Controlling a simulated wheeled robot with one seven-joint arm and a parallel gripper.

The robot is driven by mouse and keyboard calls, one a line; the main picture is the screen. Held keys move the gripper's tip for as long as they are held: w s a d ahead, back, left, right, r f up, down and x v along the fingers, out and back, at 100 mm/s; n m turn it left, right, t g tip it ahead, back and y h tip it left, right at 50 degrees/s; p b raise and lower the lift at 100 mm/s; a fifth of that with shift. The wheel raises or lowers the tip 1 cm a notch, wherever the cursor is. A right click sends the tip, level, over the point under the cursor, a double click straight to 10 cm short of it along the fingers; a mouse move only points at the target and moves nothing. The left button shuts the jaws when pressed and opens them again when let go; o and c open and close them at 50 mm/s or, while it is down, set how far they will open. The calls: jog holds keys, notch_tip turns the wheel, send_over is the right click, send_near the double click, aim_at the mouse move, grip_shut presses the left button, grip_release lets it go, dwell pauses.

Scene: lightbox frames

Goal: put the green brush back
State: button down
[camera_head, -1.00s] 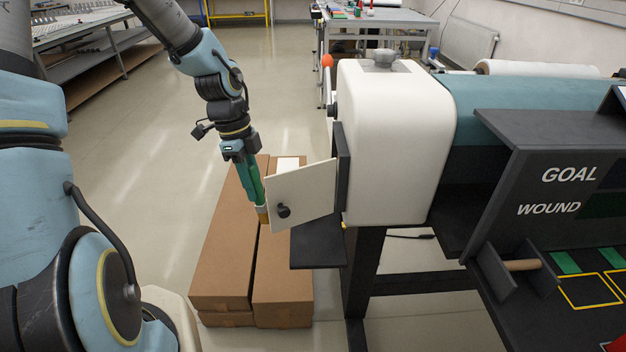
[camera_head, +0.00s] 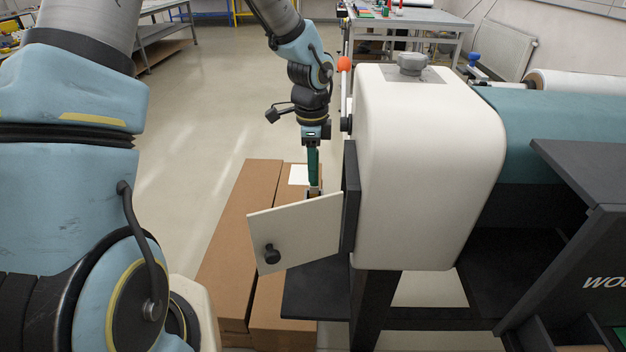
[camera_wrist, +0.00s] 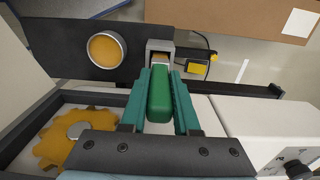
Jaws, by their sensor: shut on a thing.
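My gripper (camera_head: 313,150) points down behind and above the open white door (camera_head: 298,232). It is shut on the green brush (camera_head: 312,167), which hangs roughly upright. The brush's lower end is partly hidden by the door's top edge. In the wrist view, the green handle (camera_wrist: 160,95) lies between the two teal fingers of my gripper (camera_wrist: 161,100). A grey, square end with some brown shows beyond the handle. An orange gear (camera_wrist: 60,145) sits in a dark-edged recess at lower left.
The white machine housing (camera_head: 425,165) stands close to the right of my gripper. A dark shelf (camera_head: 315,292) juts out below the door. Long brown boxes (camera_head: 235,250) lie on the floor. In the wrist view, a dark plate (camera_wrist: 60,40) carries a round, orange-centred fitting (camera_wrist: 107,48). Open floor lies left.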

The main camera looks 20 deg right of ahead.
aim_at(312, 190)
jog(key=shift+a+f+p, duration=0.1)
jog(key=shift+f+p, duration=0.2)
jog(key=shift+f, duration=1.6)
jog(key=c, duration=0.7)
grip_release()
jog(key=shift+o, duration=0.2)
jog(key=shift+r, duration=0.1)
notch_tip(312, 190, up, 12)
jog(key=shift+f+b, duration=0.1)
jog(key=shift+b, duration=1)
jog(key=s+a+n, duration=0.2)
jog(key=a+n, duration=0.9)
jog(key=a, duration=0.4)
jog(key=s+a+n+t, duration=0.1)
jog(key=s+a+n, duration=0.1)
jog(key=a+n, duration=0.9)
jog(key=a, duration=0.4)
jog(key=shift+f+t, duration=0.3)
jog(key=shift+f, duration=0.1)
